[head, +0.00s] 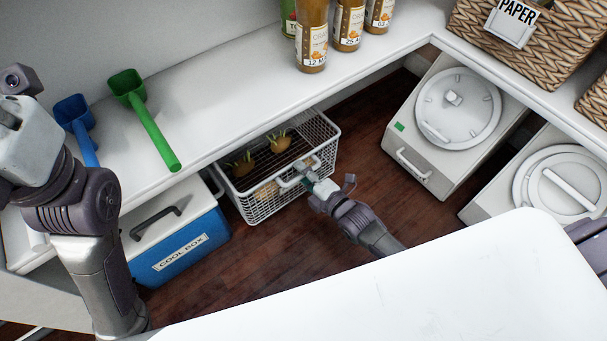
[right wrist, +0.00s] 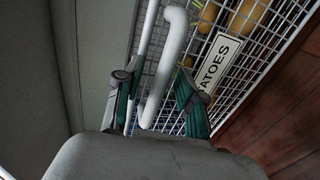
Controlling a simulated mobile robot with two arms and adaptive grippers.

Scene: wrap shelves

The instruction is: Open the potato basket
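The potato basket (head: 262,206) is a white wire basket on the floor under the shelf, with brown, sprouting potatoes (head: 281,143) inside. In the right wrist view its label reading "TATOES" (right wrist: 217,64) and its wire front show. My right gripper (head: 304,178) is at the front of the basket, by its white handle (head: 291,182). In the right wrist view its two fingers (right wrist: 157,100) stand apart on either side of the handle (right wrist: 174,50); I see a gap beside it. My left gripper's body (head: 30,140) is at the far left; its fingers are not clearly visible.
A blue cool box (head: 182,252) stands left of the basket. Two white lidded bins (head: 428,135) are to the right. Wooden floor (head: 270,262) is clear in front of the basket.

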